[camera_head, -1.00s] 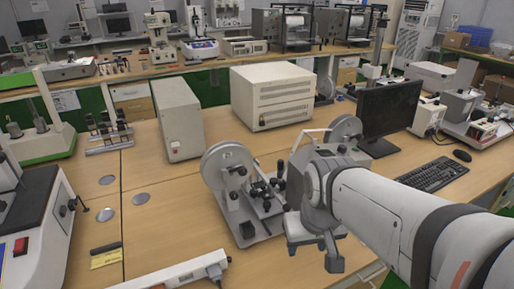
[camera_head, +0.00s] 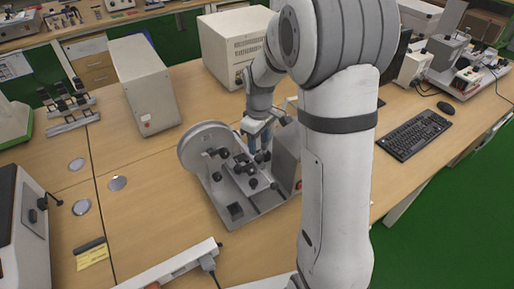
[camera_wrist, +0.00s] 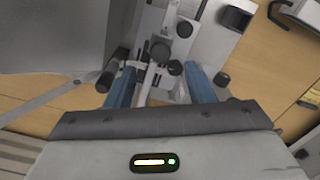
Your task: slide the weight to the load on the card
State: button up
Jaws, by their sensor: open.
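A grey bench tester (camera_head: 243,204) with a large disc and several black knobs stands mid-bench in the head view. Its dark round parts (camera_wrist: 160,50) show between and beyond my fingers in the wrist view; I cannot tell which one is the weight. A small yellow card (camera_head: 92,257) lies at the lower left of the head view, its writing too small to read. My gripper (camera_wrist: 160,88) is open, its blue fingers pointing down over the tester with a bar and knobs between them. In the head view my gripper (camera_head: 255,138) is at the tester's far side, partly hidden.
A beige box (camera_head: 145,85) and a larger vented cabinet (camera_head: 225,45) stand behind. A keyboard (camera_head: 413,134) lies at the right. A white power strip (camera_head: 170,266) lies in front. Flat discs (camera_head: 117,183) are set in the bench at left.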

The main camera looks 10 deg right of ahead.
aim_at(259, 157)
notch_tip(259, 157, down, 6)
jog(key=shift+r, duration=0.15)
jog(key=shift+c, duration=0.4)
grip_shut()
